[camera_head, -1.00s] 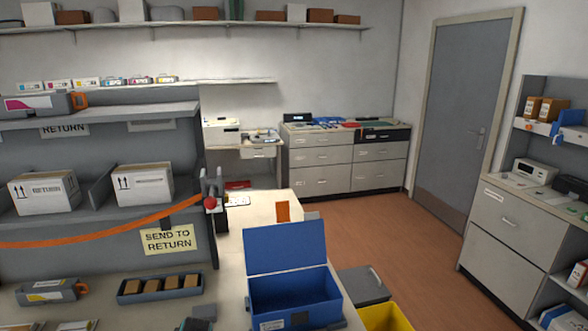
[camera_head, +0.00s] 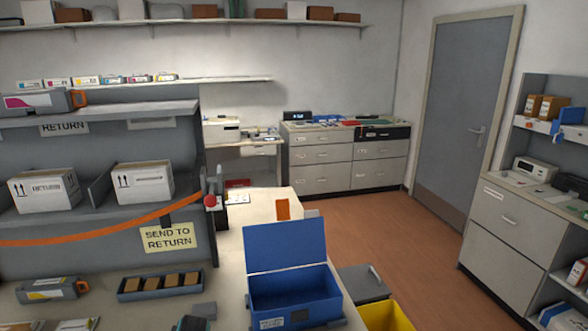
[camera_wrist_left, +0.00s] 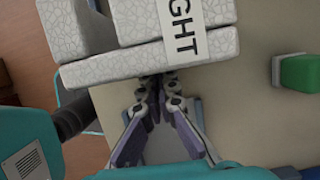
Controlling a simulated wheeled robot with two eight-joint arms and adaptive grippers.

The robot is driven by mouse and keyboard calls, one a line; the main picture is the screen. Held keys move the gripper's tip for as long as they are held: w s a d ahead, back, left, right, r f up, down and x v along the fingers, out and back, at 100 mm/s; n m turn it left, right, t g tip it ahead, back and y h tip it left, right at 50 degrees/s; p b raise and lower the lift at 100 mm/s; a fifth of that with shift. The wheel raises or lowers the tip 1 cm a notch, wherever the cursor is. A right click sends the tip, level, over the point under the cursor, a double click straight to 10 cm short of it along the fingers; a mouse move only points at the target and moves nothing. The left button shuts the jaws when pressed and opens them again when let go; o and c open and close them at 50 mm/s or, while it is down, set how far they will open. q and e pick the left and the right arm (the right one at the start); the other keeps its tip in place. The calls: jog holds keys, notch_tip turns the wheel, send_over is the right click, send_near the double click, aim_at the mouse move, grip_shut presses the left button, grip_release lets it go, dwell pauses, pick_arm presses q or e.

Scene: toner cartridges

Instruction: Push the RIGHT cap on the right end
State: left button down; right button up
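In the left wrist view, a white foam-like piece with a crackled surface (camera_wrist_left: 110,75) fills the top. It has a raised block and a white label whose visible letters read "GHT" (camera_wrist_left: 181,32); the rest is cut off. My left gripper (camera_wrist_left: 158,84) points at the lower long edge of this piece. Its fingertips are together and appear to touch or lie just under that edge; I cannot tell which. Nothing shows between the fingers. My right gripper is not in view.
A green block (camera_wrist_left: 299,72) lies on the bench right of the foam piece. In the head view, an open blue crate (camera_head: 293,312) stands on the bench, with a yellow bin (camera_head: 388,316) to its right. A tray of brown blocks (camera_head: 160,294) and a toner cartridge (camera_head: 52,288) lie left.

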pick_arm(q)
jog(key=shift+s+a+b, duration=0.15)
jog(key=shift+s+a, duration=0.2)
jog(key=shift+a, duration=1.2)
jog(key=shift+s+a+b, duration=0.15)
jog(key=shift+s+a, duration=0.25)
jog(key=shift+a, duration=1.1)
jog(key=shift+s+a+b, duration=0.15)
jog(key=shift+s+a, duration=0.2)
jog(key=shift+a, duration=1.2)
jog(key=shift+a, duration=0.2)
jog(key=shift+w+d, duration=0.2)
jog(key=shift+d, duration=0.8)
jog(key=shift+w+d, duration=0.2)
jog(key=shift+d, duration=0.75)
jog(key=shift+r, duration=0.1)
notch_tip(320, 180, up, 8)
jog(key=p, duration=0.5)
